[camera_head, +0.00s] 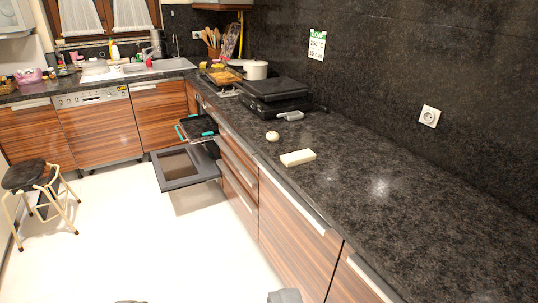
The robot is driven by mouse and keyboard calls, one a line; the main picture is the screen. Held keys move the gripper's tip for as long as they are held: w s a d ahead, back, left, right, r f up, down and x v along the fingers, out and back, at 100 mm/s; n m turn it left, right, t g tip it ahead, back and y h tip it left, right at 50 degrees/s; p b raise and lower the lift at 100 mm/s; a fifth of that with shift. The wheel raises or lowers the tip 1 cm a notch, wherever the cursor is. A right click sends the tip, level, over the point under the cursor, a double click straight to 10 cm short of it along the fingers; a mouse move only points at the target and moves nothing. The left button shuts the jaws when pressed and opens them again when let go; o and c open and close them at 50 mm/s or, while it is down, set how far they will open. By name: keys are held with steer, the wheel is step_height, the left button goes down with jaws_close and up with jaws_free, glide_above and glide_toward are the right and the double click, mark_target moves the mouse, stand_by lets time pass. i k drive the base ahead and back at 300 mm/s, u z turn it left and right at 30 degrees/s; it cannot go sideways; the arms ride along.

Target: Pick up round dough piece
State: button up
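The round dough piece (272,136) is a small, pale, rounded lump. It sits on the dark stone worktop (400,215), near the front edge and in front of the black grill. A pale rectangular block (298,158) lies close to it, nearer to me and a little to the right, with a gap between them. Only small grey parts show at the bottom edge of the view, far from the dough. I cannot tell whether they are my gripper's fingers. Nothing touches the dough.
A black grill (274,90) stands behind the dough, with white pots (256,70) beyond. The oven door (185,166) hangs open below a pulled-out tray (197,128). A stool (30,178) stands at the left. The white floor (150,240) and the worktop's near right are clear.

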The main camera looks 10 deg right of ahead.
mark_target(271, 136)
steer(key=z, duration=0.1)
steer(key=i, duration=0.85)
steer(key=u, duration=0.3)
steer(key=k, duration=1.15)
steer(key=u, duration=1)
steer(key=i, duration=2.45)
steer(key=z, duration=0.2)
steer(key=i, duration=1.3)
steer(key=z, duration=1.05)
steer(key=i, duration=1.05)
steer(key=z, duration=0.8)
